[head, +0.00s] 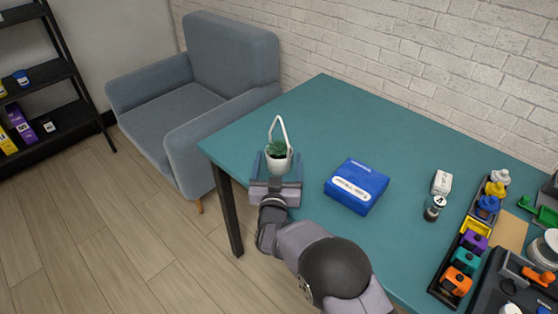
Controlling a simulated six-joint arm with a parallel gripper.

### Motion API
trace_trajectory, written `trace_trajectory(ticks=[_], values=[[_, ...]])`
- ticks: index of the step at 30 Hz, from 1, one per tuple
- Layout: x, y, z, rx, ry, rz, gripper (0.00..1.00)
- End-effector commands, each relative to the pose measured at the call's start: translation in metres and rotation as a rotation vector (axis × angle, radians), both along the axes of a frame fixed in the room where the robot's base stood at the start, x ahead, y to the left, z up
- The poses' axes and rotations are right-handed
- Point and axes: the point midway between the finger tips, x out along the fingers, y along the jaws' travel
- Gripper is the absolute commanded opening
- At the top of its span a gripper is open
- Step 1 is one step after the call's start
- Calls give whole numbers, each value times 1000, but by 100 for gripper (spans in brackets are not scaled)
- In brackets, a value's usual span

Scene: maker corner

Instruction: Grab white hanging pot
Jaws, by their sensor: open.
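The white hanging pot (279,164) stands upright near the left end of the teal table (315,105). It holds a small green plant, and its white loop handle rises above it. My gripper (278,160) is open, with one finger on each side of the pot. The fingers look level with the pot's body. I cannot tell whether they touch it. The pot's lower front is close to the gripper's palm.
A blue box (357,185) lies right of my gripper. A grey armchair (205,95) is beyond the table's left edge. The table behind the pot is clear.

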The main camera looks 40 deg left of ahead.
Motion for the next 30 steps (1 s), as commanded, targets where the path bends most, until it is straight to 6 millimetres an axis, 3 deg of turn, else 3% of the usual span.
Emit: trace_trajectory(ticks=[7,12,14,23,30], values=[[1,0,0,-1,-1,0,78],[0,0,0,-1,-1,0,37],[0,0,0,-1,-1,0,27],[1,1,6,4,-3,0,27],[1,1,33,7,-4,0,27]])
